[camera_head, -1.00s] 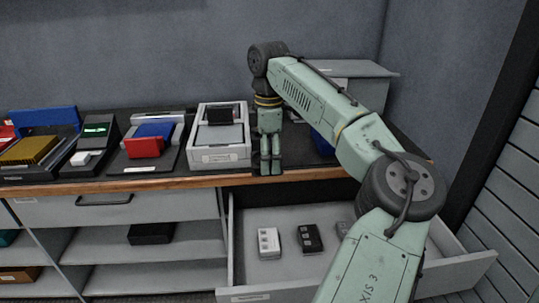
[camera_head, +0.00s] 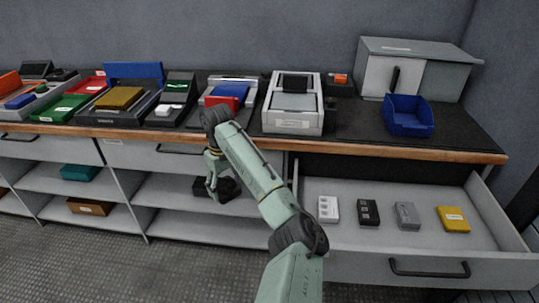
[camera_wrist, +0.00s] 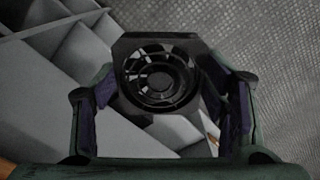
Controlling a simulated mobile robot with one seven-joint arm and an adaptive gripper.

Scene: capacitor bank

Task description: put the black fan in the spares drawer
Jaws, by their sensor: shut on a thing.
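The black fan (camera_wrist: 158,78), a square dark housing with a round ringed grille, sits between the two fingers of my gripper (camera_wrist: 162,100) in the wrist view. The gripper is shut on it. In the head view my gripper (camera_head: 217,186) hangs in front of the shelves, below the bench edge and left of the open drawer. A dark shape at its fingers blends with a dark box behind. An open grey drawer (camera_head: 430,243), its label not readable here, holds a white, a black, a grey and a yellow module in a row.
The bench edge (camera_head: 400,152) overhangs the back of the drawer. The drawer's front floor is bare. Open floor (camera_head: 80,255) lies left of my arm.

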